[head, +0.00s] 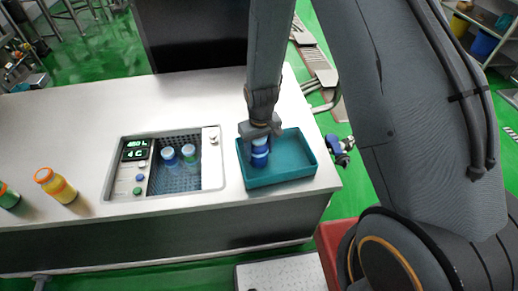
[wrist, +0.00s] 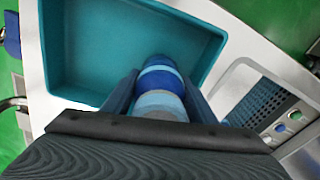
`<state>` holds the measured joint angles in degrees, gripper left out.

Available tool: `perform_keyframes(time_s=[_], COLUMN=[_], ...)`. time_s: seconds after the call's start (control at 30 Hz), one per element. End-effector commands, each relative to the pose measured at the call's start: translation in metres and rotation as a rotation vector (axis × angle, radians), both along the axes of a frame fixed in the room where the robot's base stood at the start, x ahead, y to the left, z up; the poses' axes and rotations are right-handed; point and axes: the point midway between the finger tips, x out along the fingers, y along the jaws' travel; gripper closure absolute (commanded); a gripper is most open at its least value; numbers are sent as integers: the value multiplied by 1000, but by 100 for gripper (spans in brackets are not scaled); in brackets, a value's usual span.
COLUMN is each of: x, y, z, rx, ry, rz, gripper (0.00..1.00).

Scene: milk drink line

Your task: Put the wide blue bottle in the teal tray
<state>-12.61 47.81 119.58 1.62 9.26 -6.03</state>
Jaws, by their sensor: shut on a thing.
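The wide blue bottle (head: 260,154) is banded in light and dark blue and stands upright at the left end of the teal tray (head: 290,178). My gripper (head: 260,132) is above the tray, shut on the top of the bottle. In the wrist view the bottle (wrist: 160,86) sits between the two fingers, over the near side of the teal tray (wrist: 75,95). Whether the bottle's base touches the tray floor cannot be told.
A recessed cooling well (head: 212,168) with a display holds a blue bottle (head: 169,158) and a green-banded bottle (head: 190,154), left of the tray. The counter (head: 95,125) behind is clear.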

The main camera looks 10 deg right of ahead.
Motion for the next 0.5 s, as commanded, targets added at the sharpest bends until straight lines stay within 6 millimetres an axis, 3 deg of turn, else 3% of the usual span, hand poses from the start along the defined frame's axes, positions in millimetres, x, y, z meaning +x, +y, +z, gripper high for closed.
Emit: perform_keyframes(time_s=[0.37,0.4,0.5], x=[0,0,0], y=[0,0,0], z=[-4,-4,-3], rx=[0,0,0], ry=[-1,0,0], rz=[0,0,0], gripper=[100,43,29])
